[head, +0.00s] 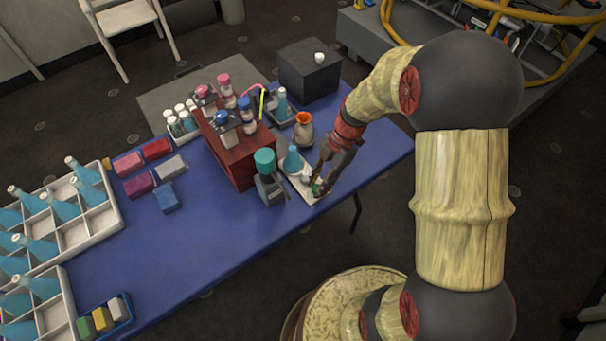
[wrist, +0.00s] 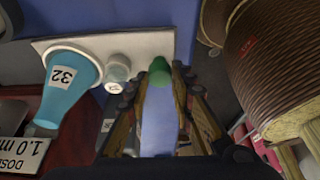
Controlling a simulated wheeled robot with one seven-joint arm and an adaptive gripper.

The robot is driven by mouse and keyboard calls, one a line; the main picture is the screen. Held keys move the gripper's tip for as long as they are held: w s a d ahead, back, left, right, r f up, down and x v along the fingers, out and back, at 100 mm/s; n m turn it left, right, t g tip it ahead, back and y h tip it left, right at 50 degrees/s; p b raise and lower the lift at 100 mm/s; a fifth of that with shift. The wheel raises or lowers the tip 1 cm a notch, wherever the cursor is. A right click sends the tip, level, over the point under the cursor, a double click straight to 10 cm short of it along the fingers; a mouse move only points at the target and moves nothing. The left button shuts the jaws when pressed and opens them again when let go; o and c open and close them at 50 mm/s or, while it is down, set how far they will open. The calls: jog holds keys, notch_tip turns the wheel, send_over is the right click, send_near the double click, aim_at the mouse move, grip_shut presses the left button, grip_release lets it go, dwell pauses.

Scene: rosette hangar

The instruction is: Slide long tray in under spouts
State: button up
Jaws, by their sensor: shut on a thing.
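The long tray (head: 304,187) is a narrow white board on the blue table, beside the dark red wooden box (head: 240,160). It also shows in the wrist view (wrist: 150,45). A blue flask (head: 292,159) labelled 32 (wrist: 70,82) stands on it, with a small jar with a pale cap (wrist: 118,68) next to the flask. A green knob (wrist: 159,72) is at the tray's end. My gripper (head: 318,186) is at that end, and its fingers (wrist: 160,85) are shut on the green knob. The spouts' outlets are not clearly visible.
A grey device with a teal top (head: 265,162) stands close to the tray's left. An orange-rimmed vase (head: 304,130) stands behind it. Bottles with pink and blue caps (head: 226,90) top the box. Crates of blue bottles (head: 75,230) fill the table's left. The front middle is clear.

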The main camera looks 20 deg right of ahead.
aim_at(290, 144)
jog(key=shift+w, duration=0.1)
jog(key=shift+c, duration=0.3)
jog(key=shift+w+a+b, duration=0.25)
jog(key=shift+w+a, duration=0.45)
jog(key=shift+w, duration=1.45)
jog(key=shift+w+a+b, duration=0.3)
jog(key=shift+w+a, duration=0.4)
jog(key=shift+w, duration=1.5)
jog(key=shift+w+a+b, duration=0.25)
jog(key=shift+w+a, duration=0.45)
jog(key=shift+w, duration=1.45)
jog(key=o, duration=0.7)
jog(key=shift+o, duration=0.7)
jog(key=shift+r, duration=0.1)
jog(key=shift+r+p, duration=1.75)
jog(key=shift+r, duration=1.65)
